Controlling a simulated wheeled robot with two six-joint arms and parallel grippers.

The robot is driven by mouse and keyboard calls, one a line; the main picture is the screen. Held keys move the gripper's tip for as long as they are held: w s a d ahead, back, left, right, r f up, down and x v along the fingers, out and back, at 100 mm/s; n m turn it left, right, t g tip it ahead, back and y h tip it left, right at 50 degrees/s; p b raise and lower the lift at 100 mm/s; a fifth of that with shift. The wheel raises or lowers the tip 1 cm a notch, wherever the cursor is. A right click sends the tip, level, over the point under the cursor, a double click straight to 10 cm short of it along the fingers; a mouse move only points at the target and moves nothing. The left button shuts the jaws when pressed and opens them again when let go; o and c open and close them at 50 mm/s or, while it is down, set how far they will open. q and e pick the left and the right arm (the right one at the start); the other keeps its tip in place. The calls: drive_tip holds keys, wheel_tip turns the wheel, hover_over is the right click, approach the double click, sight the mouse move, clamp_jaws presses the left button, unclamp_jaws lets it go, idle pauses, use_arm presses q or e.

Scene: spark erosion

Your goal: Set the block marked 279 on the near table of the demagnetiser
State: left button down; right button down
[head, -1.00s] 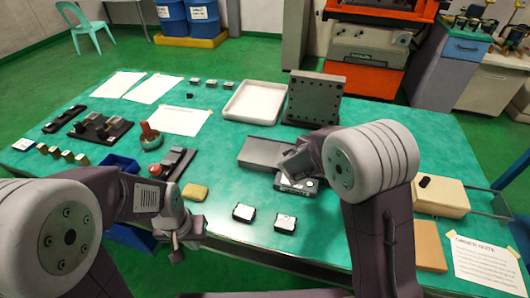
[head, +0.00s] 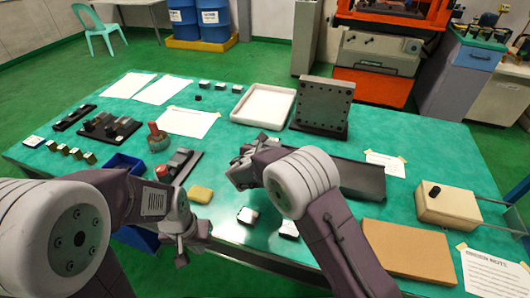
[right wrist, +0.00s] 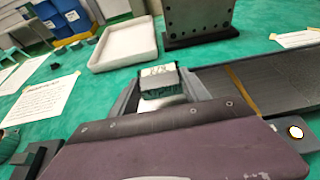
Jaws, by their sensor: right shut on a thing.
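My right gripper (right wrist: 160,88) is shut on a grey block (right wrist: 160,76) with a pale top face. Dark marks show on that face, too small to read surely. In the head view, the right gripper (head: 240,172) is above the table's middle; the arm partly hides it, and I cannot make out the block there. The long grey demagnetiser (head: 355,177) lies right of the gripper, partly hidden by my right arm. In the right wrist view its dark flat table (right wrist: 270,82) runs off to the right. My left gripper (head: 185,248) hangs at the table's front edge; its jaw opening is unclear.
A white tray (head: 263,106) and an upright drilled plate (head: 322,104) stand behind. A yellow sponge (head: 200,194), blue bin (head: 122,163), brown board (head: 408,252) and beige box (head: 447,205) lie around.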

drive_tip(key=shift+w+a+f, duration=0.3)
drive_tip(key=shift+w, duration=0.15)
drive_tip(key=shift+w+a+f, duration=0.25)
drive_tip(key=shift+w, duration=0.2)
wheel_tip(320, 180, down, 4)
drive_tip(key=shift+f, duration=0.1)
drive_tip(key=shift+b, duration=0.3)
drive_tip(key=c, duration=0.5)
unclamp_jaws()
drive_tip(key=shift+s+r, duration=0.2)
drive_tip(key=v, duration=1.1)
drive_tip(key=shift+s+a+r, duration=0.1)
drive_tip(key=shift+s, duration=0.25)
